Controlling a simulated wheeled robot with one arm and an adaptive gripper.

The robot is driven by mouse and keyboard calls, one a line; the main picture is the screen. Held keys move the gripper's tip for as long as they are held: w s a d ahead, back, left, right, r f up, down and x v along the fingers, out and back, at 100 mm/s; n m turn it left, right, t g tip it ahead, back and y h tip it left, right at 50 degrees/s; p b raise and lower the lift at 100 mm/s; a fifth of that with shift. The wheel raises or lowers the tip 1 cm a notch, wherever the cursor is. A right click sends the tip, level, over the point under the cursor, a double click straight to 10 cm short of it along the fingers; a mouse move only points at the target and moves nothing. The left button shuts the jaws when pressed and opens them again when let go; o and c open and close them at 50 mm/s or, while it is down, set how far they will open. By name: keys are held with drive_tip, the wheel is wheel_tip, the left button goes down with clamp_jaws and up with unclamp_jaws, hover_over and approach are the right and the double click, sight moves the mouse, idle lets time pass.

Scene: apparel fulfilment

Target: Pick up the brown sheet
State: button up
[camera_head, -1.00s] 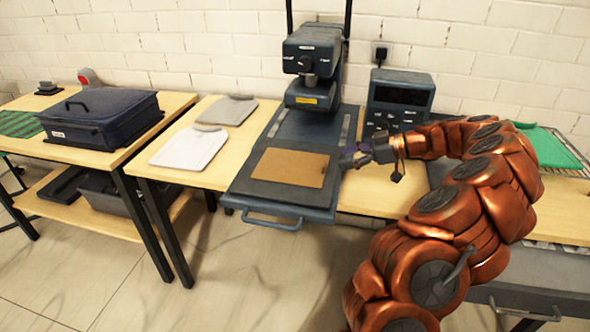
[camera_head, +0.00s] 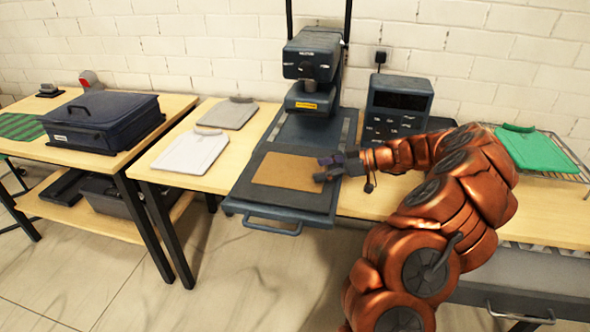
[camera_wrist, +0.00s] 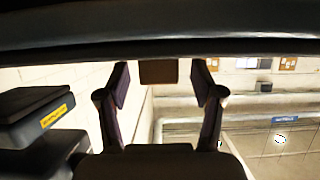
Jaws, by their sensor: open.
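The brown sheet (camera_head: 284,171) lies flat on the dark lower platen (camera_head: 240,187) of the heat press. In the head view, my gripper (camera_head: 322,169) is at the sheet's right edge, reaching in from the right, and its fingertips overlap that edge. In the wrist view, the two fingers of my gripper (camera_wrist: 160,75) are apart, with nothing clearly held between them. A small brown patch shows between the fingertips there; I cannot tell what it is. Whether the fingers touch the sheet is unclear.
The press head (camera_head: 311,65) stands behind the platen, with a control box (camera_head: 398,98) to its right. White (camera_head: 190,152) and grey (camera_head: 228,114) folded garments lie left. A dark case (camera_head: 102,118) sits on the left table. A green garment (camera_head: 540,150) lies on a right rack.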

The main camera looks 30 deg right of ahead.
drive_tip(key=c, duration=1)
drive_tip(key=shift+r, duration=0.1)
drive_tip(key=shift+c, duration=0.2)
drive_tip(key=shift+d+r+b, duration=0.1)
drive_tip(key=shift+r+b, duration=0.5)
drive_tip(key=shift+r, duration=1)
drive_tip(key=shift+s+r, duration=0.15)
drive_tip(key=s+a+b, duration=0.1)
drive_tip(key=s+a, duration=0.2)
drive_tip(key=s, duration=0.1)
drive_tip(key=s+a+r+b, duration=0.1)
drive_tip(key=s+a, duration=0.3)
drive_tip(key=s+a+b, duration=0.1)
drive_tip(key=s+a, duration=0.2)
drive_tip(key=shift+s+a+r, duration=0.2)
drive_tip(key=shift+s+a, duration=0.1)
drive_tip(key=shift+s, duration=0.1)
